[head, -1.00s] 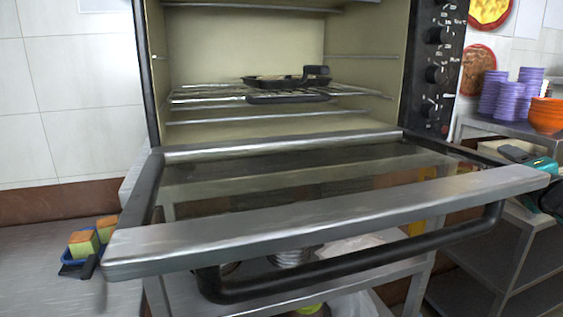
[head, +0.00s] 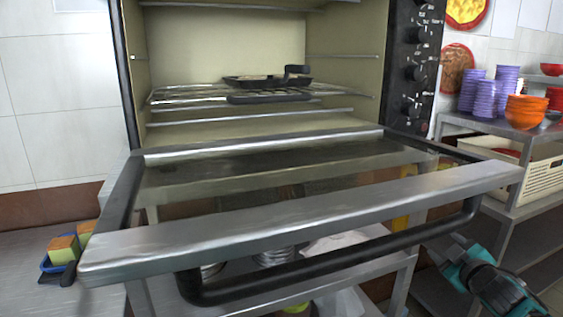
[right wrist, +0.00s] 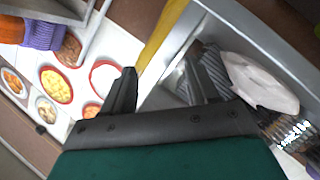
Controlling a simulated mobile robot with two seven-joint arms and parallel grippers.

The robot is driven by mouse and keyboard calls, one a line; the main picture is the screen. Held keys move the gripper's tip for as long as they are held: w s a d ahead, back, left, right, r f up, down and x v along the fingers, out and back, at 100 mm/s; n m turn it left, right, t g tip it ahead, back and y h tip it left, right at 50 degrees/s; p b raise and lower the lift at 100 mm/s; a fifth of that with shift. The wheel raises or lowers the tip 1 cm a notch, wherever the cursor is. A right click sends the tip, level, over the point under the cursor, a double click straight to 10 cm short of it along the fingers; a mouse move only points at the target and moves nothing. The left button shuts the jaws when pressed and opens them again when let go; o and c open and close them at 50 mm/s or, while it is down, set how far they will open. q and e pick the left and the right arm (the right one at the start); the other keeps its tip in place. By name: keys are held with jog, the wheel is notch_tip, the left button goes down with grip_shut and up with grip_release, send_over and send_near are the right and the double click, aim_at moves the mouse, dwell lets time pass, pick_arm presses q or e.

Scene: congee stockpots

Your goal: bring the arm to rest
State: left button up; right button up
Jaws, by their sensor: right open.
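My right gripper (head: 440,252) is at the lower right of the head view, below and to the right of the open oven door's handle. Its teal wrist reaches toward the bottom right corner. In the right wrist view its two dark fingers (right wrist: 162,82) stand apart, with nothing between them. My left gripper is not in view.
The oven door (head: 300,213) is folded down, with a black handle (head: 340,265) along its front. A dark pan (head: 265,81) sits on the oven rack. Purple cups (head: 487,97) and orange bowls (head: 525,110) stand on a metal shelf at the right.

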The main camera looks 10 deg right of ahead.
jog(key=s+a+f+m+g+y, duration=0.1)
jog(key=s+a+f+y, duration=0.1)
jog(key=s+a+f, duration=0.55)
jog(key=s+a+f+g+y, duration=0.2)
jog(key=s+a+f, duration=0.2)
jog(key=a+f, duration=0.55)
jog(key=s+a+f+m+g+y+p, duration=0.1)
jog(key=s+a+m+p, duration=0.1)
jog(key=s+a, duration=1.1)
jog(key=shift+a+m+y, duration=0.3)
jog(key=shift+m, duration=0.1)
jog(key=shift+f, duration=0.1)
jog(key=shift+c, duration=0.4)
